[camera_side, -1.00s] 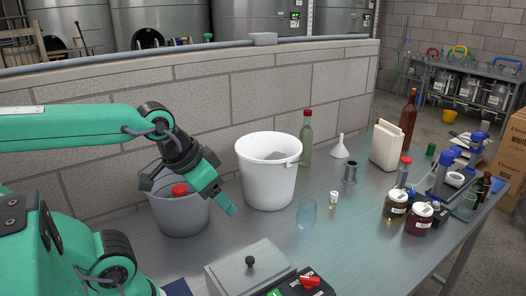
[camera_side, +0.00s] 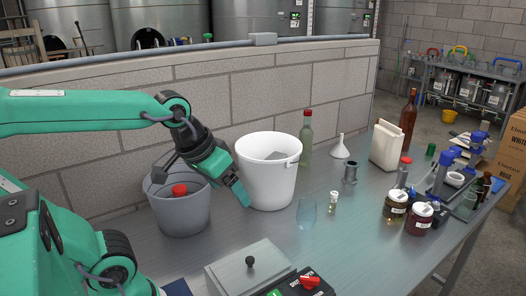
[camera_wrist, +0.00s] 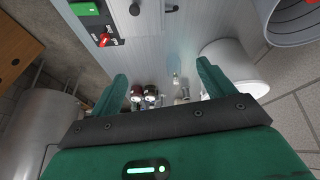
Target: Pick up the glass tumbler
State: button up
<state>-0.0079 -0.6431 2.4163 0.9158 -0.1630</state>
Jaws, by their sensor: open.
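The glass tumbler (camera_side: 307,213) is clear with a bluish tint and stands upright on the steel bench, right of the white bucket (camera_side: 268,182). In the wrist view a faint pale shape between my fingers looks like the tumbler (camera_wrist: 174,61). My gripper (camera_side: 238,192) is in front of the white bucket, left of the tumbler and apart from it, pointing down and to the right. In the wrist view my gripper (camera_wrist: 162,70) has its two green fingers spread wide, with nothing held between them.
A grey bucket (camera_side: 182,214) with a red-capped item stands left. A small corked vial (camera_side: 333,202) stands just right of the tumbler. Jars (camera_side: 395,207), a metal cup (camera_side: 350,173) and bottles stand farther right. A lidded metal box (camera_side: 250,268) with a red-switch panel (camera_side: 309,282) is in front.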

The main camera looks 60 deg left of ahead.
jog(key=w+n+g, duration=0.1)
jog(key=w+n, duration=0.5)
jog(key=w, duration=0.2)
jog(key=n+g, duration=0.4)
jog(key=n, duration=1.2)
send_over(306, 215)
jog(key=w+a, duration=0.2)
notch_tip(306, 215, down, 13)
jog(key=shift+f+n, duration=0.3)
jog(key=shift+n, duration=0.1)
jog(key=shift+f, duration=1.3)
jog(key=shift+f, duration=0.1)
jog(key=shift+f, duration=2.5)
